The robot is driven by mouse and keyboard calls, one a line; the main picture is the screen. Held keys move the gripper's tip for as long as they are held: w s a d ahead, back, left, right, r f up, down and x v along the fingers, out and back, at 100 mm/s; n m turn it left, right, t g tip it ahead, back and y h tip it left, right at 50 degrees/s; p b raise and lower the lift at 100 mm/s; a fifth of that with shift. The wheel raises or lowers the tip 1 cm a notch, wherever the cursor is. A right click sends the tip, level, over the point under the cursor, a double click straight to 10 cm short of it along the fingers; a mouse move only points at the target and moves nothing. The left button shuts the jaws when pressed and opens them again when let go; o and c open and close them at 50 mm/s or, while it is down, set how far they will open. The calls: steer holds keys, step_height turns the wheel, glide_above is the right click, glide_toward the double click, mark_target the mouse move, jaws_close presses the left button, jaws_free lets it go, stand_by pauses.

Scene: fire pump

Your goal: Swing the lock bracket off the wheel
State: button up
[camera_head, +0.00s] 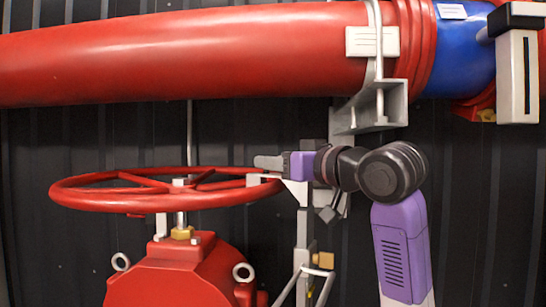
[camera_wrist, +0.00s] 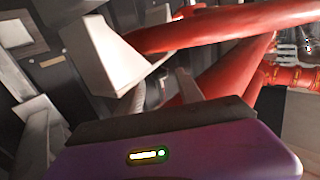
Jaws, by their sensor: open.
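The red handwheel (camera_head: 110,200) lies flat on its stem above the red valve body. The pale grey lock bracket (camera_head: 297,192) meets the right side of the wheel's rim, on top of an upright grey post. In the wrist view a pale angular piece, which looks like the bracket (camera_wrist: 98,55), sits against the red rim (camera_wrist: 190,32). My gripper (camera_head: 268,162) is open, at the rim's right side just above the bracket. Its grey finger points left over the wheel. Contact with the bracket cannot be told, and my purple gripper body hides part of it.
A thick red pipe (camera_head: 180,52) with a blue section (camera_head: 462,52) runs across above. A grey support (camera_head: 375,108) hangs below it, close above my arm. The red valve body (camera_head: 175,275) stands under the wheel. A dark ribbed wall is behind; the space left above the wheel is free.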

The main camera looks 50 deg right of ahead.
steer(key=shift+w+d, duration=0.1)
steer(key=shift+w, duration=0.4)
steer(key=shift+c, duration=0.2)
jaws_close()
stand_by(1.0)
